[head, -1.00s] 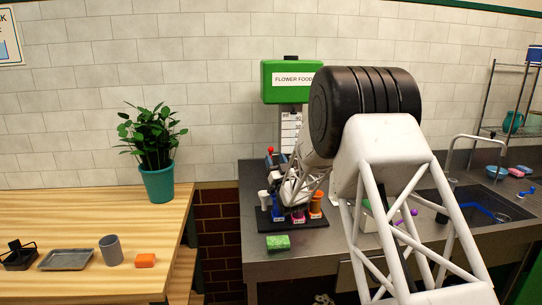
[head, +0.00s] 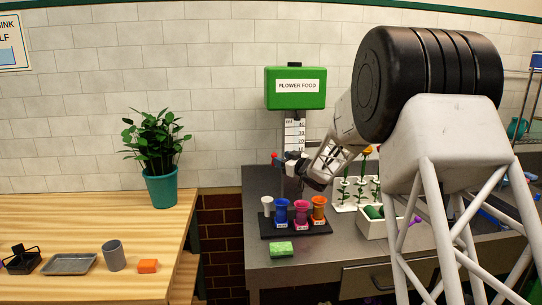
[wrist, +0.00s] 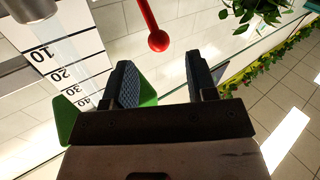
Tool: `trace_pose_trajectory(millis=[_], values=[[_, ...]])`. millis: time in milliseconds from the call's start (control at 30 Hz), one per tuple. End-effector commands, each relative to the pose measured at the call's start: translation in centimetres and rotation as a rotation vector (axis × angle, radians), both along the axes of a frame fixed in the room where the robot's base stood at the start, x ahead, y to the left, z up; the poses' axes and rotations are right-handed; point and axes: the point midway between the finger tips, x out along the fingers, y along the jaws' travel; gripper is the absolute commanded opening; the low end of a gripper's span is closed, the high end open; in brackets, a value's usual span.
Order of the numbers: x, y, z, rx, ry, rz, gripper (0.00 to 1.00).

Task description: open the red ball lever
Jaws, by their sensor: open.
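The red ball lever (head: 274,155) sticks out on the left side of the flower food dispenser (head: 295,86), below its green tank. In the wrist view, the red ball (wrist: 159,40) on its red rod lies just beyond the fingertips, in line with the gap between them. My gripper (wrist: 160,68) is open and empty, its two dark fingers well apart. In the head view my gripper (head: 293,168) is close to the lever, to its right, partly in front of the dispenser. I cannot tell the exact distance between ball and fingertips.
Below my gripper, white, blue, pink and orange cups stand on a black tray (head: 290,232). A green sponge (head: 281,249) lies in front. A rack of flowers (head: 350,190) and a white bin (head: 378,228) stand to the right. A potted plant (head: 160,185) is on the wooden table.

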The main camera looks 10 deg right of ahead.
Motion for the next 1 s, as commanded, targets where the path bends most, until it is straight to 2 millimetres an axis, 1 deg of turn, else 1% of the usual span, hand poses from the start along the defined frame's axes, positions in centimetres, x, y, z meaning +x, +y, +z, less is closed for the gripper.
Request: trace_pose_trajectory(millis=[400,567,767,1000], values=[[0.0,-0.1,0.0,-0.012,0.008,0.001,0.52],[0.3,0.1,0.0,-0.011,0.007,0.001,0.52],[1.4,0.9,-0.1,-0.01,0.008,0.001,0.52],[3.6,2.4,0.0,-0.01,0.007,0.001,0.52]])
